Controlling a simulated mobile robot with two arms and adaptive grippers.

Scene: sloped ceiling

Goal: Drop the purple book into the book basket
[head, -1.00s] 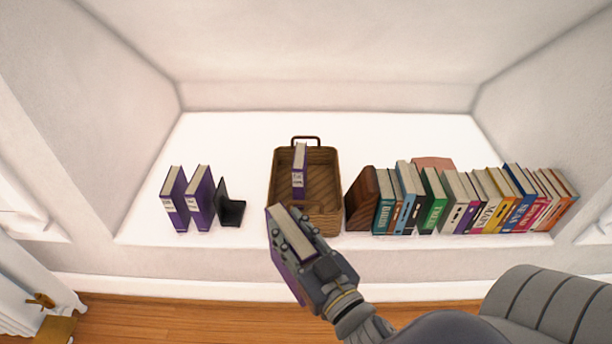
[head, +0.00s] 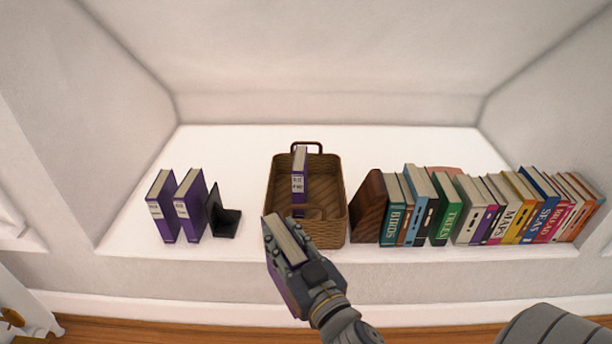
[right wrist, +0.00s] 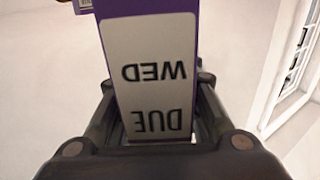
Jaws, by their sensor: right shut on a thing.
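My right gripper (head: 305,272) is shut on a purple book (head: 283,247), held tilted in front of the shelf's front edge, just short of the basket. In the right wrist view the book's spine (right wrist: 150,70) shows between the fingers, with a white label reading "DUE WED" upside down. The brown wicker book basket (head: 333,205) stands on the white shelf behind the held book, which covers part of its front left. Another purple book (head: 299,175) stands upright inside the basket. My left gripper is not in view.
Two purple books (head: 161,208) (head: 190,206) stand left of the basket beside a black bookend (head: 222,217). A dark wooden bookend (head: 368,205) and a row of coloured books (head: 447,210) stand close on its right. A grey rounded seat (head: 550,325) is at lower right.

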